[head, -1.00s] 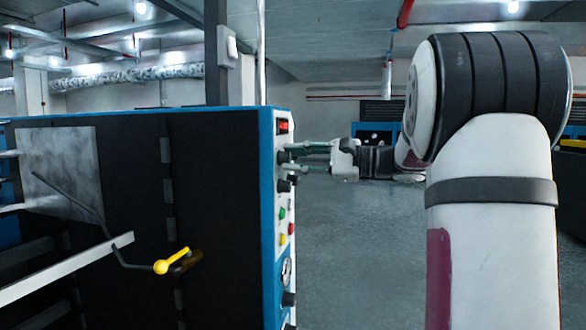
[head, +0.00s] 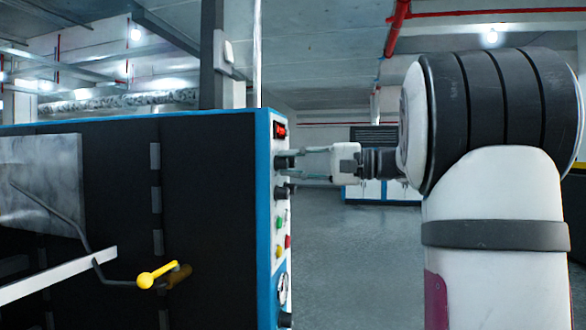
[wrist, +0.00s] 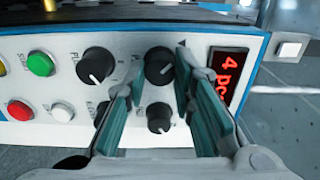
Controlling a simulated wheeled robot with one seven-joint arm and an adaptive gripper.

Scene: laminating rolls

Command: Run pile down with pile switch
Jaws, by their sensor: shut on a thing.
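The white control panel (head: 279,225) is on the end of the blue-edged machine. In the wrist view it carries several black knobs. My gripper (wrist: 160,62) reaches the panel, with one finger on each side of the upper black knob (wrist: 159,67) beside the red display (wrist: 228,73). It is shut on this knob. In the head view my gripper (head: 296,163) meets the panel from the right, just below the display (head: 281,130). The small labels are too blurred to read, so I cannot tell which knob is the pile switch.
Another black knob (wrist: 159,117) lies close to my fingers, and a large one (wrist: 96,66) is to the left. Green (wrist: 40,63) and red (wrist: 20,110) buttons are farther left. Floor (head: 350,250) right of the panel is clear.

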